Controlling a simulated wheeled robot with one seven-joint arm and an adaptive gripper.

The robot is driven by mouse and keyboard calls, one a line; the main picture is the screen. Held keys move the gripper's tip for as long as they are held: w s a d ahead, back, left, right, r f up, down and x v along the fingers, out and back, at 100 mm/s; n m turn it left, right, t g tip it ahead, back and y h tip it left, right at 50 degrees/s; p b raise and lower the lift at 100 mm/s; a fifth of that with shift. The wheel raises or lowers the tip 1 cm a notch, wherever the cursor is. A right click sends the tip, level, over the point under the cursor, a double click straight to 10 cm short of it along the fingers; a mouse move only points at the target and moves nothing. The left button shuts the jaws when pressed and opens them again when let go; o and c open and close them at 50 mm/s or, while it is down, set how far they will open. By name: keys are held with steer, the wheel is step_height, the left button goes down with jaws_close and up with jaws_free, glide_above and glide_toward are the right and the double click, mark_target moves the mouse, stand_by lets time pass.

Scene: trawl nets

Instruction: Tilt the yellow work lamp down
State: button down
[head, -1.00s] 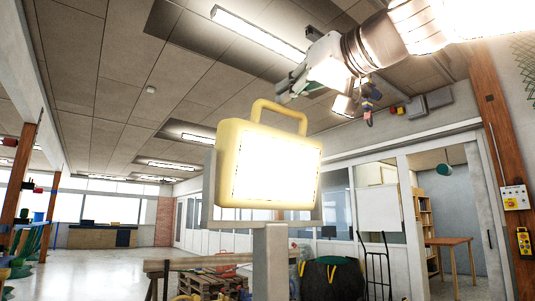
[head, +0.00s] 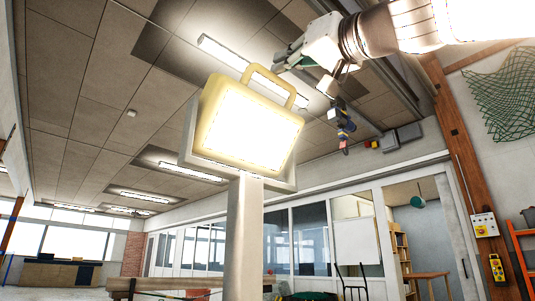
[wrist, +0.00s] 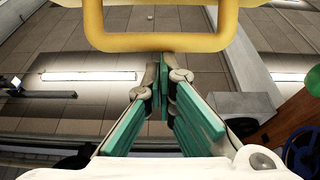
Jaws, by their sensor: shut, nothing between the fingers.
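The yellow work lamp (head: 246,130) is lit and stands on a pale post (head: 244,220), held in a grey U-shaped bracket. Its face points toward my head camera. Its yellow loop handle (head: 275,84) rises from the top edge. My gripper (head: 281,60) is up and to the right of the lamp, close to the handle in the picture but apart from it. In the wrist view my gripper (wrist: 164,62) has its teal fingers brought together at the tips, with nothing between them. The yellow handle (wrist: 160,42) crosses just beyond the fingertips there.
A hook block (head: 342,125) hangs behind my arm. Ceiling lights (head: 240,65) run overhead. A wooden post (head: 460,150) with a control box (head: 485,225) stands at the right, near a green net (head: 500,92). The air around the lamp looks clear.

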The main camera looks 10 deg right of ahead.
steer(key=shift+s+d+f+b, duration=0.2)
steer(key=shift+s+f+b, duration=0.1)
steer(key=shift+f+b, duration=0.35)
steer(key=shift+s+d+f+b, duration=0.25)
steer(key=shift+f+b, duration=0.25)
steer(key=shift+f, duration=0.2)
steer(key=v, duration=1.2)
steer(key=shift+s+r, duration=0.25)
steer(key=shift+s, duration=0.05)
steer(key=shift+d, duration=0.1)
